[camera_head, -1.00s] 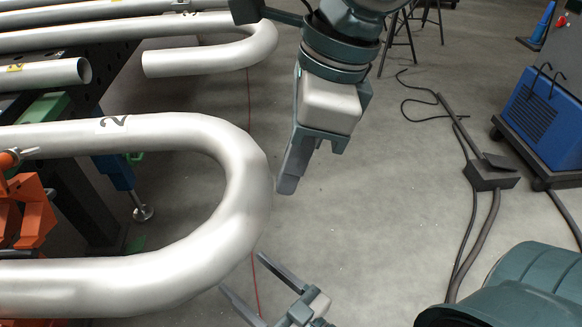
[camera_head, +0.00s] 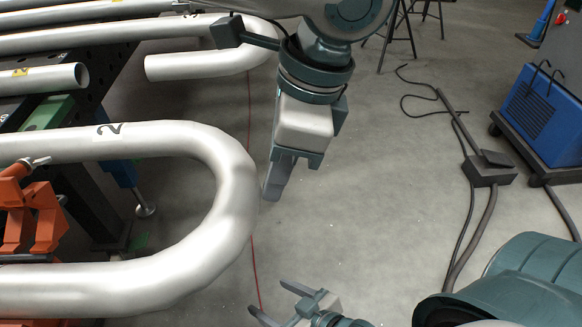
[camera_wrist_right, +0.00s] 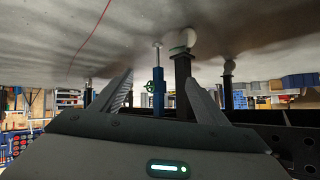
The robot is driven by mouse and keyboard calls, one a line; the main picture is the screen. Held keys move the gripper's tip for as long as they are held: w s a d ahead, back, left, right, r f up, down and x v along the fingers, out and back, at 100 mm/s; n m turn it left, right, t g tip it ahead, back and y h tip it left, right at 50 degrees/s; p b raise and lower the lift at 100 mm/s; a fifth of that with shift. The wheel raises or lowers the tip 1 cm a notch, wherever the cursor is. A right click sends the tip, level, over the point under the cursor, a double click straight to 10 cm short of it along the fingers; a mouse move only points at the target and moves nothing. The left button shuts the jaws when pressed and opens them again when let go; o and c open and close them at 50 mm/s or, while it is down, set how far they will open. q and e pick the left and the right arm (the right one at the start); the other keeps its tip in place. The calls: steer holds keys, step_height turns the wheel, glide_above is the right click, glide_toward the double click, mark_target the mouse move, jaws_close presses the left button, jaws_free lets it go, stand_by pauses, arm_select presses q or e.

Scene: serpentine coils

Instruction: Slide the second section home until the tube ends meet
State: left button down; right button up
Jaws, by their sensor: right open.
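The second section is a thick silver U-bent tube (camera_head: 237,200) marked "2", its bend at the right and both legs running out of view at the left. My left gripper (camera_head: 271,193) hangs just right of the bend, apart from it in the picture; its fingers overlap, so its opening is unclear. My right gripper (camera_head: 277,303) is open and empty, low and right of the bend; its spread fingers also show in the right wrist view (camera_wrist_right: 160,95). The joint where this section's tube ends meet is not visible.
An orange clamp (camera_head: 35,215) stands at the left between the legs. Behind are a straight tube end (camera_head: 80,77) and another bent tube (camera_head: 200,66) on a dark rack. A blue machine (camera_head: 540,115) and cable box (camera_head: 488,170) are at right. Middle floor is clear.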

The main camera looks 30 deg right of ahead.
arm_select(q)
steer(key=shift+w+a+p, duration=0.25)
steer(key=shift+a+p, duration=0.2)
arm_select(e)
steer(key=shift+s+d+f+g+h, duration=0.15)
steer(key=shift+s+d+f+g, duration=0.3)
steer(key=shift+s+f+g, duration=0.25)
steer(key=shift+s+d+f+g+h, duration=0.15)
steer(key=shift+s+d+f+g, duration=0.3)
steer(key=shift+s+f, duration=0.3)
arm_select(q)
steer(key=shift+d, duration=0.1)
arm_select(e)
steer(key=shift+s+r, duration=0.1)
steer(key=shift+s, duration=0.05)
